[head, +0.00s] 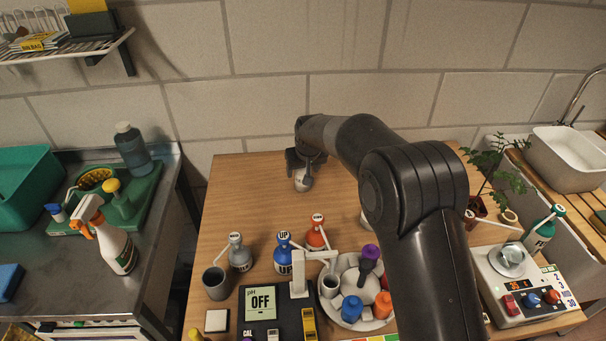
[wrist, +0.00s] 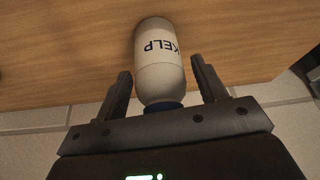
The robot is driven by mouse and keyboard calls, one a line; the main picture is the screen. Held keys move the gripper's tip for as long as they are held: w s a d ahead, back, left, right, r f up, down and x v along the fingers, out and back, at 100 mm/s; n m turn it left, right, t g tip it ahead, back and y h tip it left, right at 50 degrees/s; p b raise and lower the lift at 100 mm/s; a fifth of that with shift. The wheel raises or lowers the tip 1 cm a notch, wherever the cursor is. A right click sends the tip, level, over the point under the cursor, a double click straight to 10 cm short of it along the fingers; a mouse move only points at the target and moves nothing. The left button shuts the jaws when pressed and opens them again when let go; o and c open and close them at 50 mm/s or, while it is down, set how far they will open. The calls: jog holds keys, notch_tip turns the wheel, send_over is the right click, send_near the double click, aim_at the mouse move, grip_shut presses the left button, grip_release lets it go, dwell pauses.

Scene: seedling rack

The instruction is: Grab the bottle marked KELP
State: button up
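The bottle marked KELP (wrist: 158,55) is white with a blue part at its neck. In the wrist view it lies between the two fingers of my gripper (wrist: 164,85), and its label reads upside down. A gap shows on each side between finger and bottle, so my gripper is open around its lower end in that picture. In the head view the white bottle (head: 302,181) stands at the back of the wooden table, and my gripper (head: 305,160) is over it, partly hiding it.
Near the table's front stand a grey bottle (head: 240,254), a blue UP bottle (head: 284,256), a red bottle (head: 316,234) and a pH meter (head: 262,302). A plant (head: 486,165) is at the right. The tiled wall (head: 270,100) is close behind the KELP bottle. The table's left back is clear.

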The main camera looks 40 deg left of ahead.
jog(key=c, duration=0.9)
jog(key=shift+c, duration=0.3)
jog(key=shift+r, duration=0.1)
